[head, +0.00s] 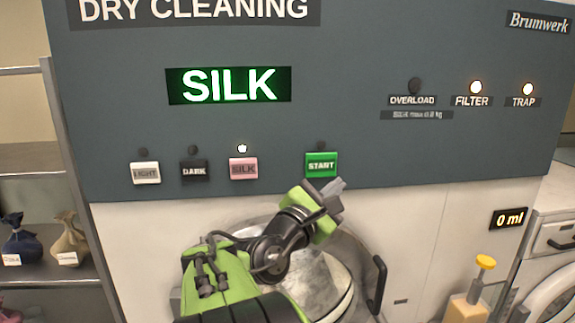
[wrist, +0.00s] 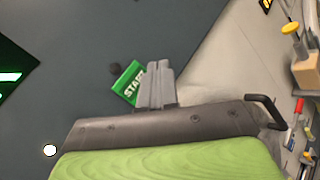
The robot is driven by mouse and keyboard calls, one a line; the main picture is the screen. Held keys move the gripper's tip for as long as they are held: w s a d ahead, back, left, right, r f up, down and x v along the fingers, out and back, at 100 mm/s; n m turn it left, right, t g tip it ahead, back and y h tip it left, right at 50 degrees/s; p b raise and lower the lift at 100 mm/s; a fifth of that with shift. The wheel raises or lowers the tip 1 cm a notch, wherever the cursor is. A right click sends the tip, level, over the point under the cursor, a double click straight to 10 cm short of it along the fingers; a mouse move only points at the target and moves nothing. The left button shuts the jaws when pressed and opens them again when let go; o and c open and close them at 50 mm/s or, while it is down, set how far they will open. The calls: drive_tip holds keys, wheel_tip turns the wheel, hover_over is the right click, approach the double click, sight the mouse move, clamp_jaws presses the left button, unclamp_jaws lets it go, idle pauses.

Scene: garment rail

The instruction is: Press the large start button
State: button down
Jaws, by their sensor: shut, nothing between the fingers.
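The green START button (head: 321,165) sits on the dark panel of the dry cleaning machine, right of the smaller LIGHT (head: 145,173), DARK (head: 194,171) and pink SILK (head: 243,168) buttons. The lamp above SILK is lit; the lamp above START is dark. The display (head: 228,85) reads SILK. My gripper (head: 337,187) is shut and empty, just below and right of the START button in the head view. In the wrist view my fingertips (wrist: 158,66) overlap the right part of the START button (wrist: 128,84). I cannot tell whether they touch it.
FILTER (head: 475,88) and TRAP (head: 527,89) lamps are lit; the OVERLOAD lamp (head: 414,86) is dark. A 0 ml readout (head: 510,219) is at the right. The round door with a black handle (head: 377,285) is behind my arm. A yellow-topped bottle (head: 484,264) stands lower right.

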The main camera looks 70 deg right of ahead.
sight(322, 173)
drive_tip(key=shift+w+d, duration=0.1)
drive_tip(key=shift+d, duration=0.05)
drive_tip(key=shift+w+d+p, duration=0.45)
drive_tip(key=shift+w+d, duration=0.25)
drive_tip(key=shift+d, duration=0.55)
drive_tip(key=shift+w+d+p, duration=0.4)
drive_tip(key=shift+w+d, duration=0.35)
drive_tip(key=shift+d, duration=0.45)
drive_tip(key=shift+w+d+p, duration=0.45)
drive_tip(key=shift+w+d, duration=0.25)
drive_tip(key=shift+d, duration=0.55)
drive_tip(key=shift+f, duration=0.1)
drive_tip(key=shift+w+d+p, duration=0.25)
drive_tip(key=shift+d+p, duration=0.15)
